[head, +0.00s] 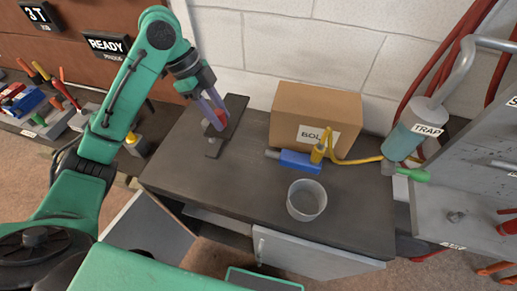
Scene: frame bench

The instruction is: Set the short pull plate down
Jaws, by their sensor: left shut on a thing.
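The short pull plate looks to be the long dark plate (235,107) at the back left of the dark bench top (255,185) in the head view. A red part (221,116) shows at its middle, between my fingers. My left gripper (217,121) comes down from above with its purple fingers shut on the plate at this red part. The fingers hide some of the plate. I cannot tell whether the plate touches the bench top. My right gripper is not in view.
A cardboard box (300,108) stands at the back of the bench. A blue tool (301,162) with a yellow part lies before it. A clear round cup (306,200) stands near the front. The bench's front left is clear.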

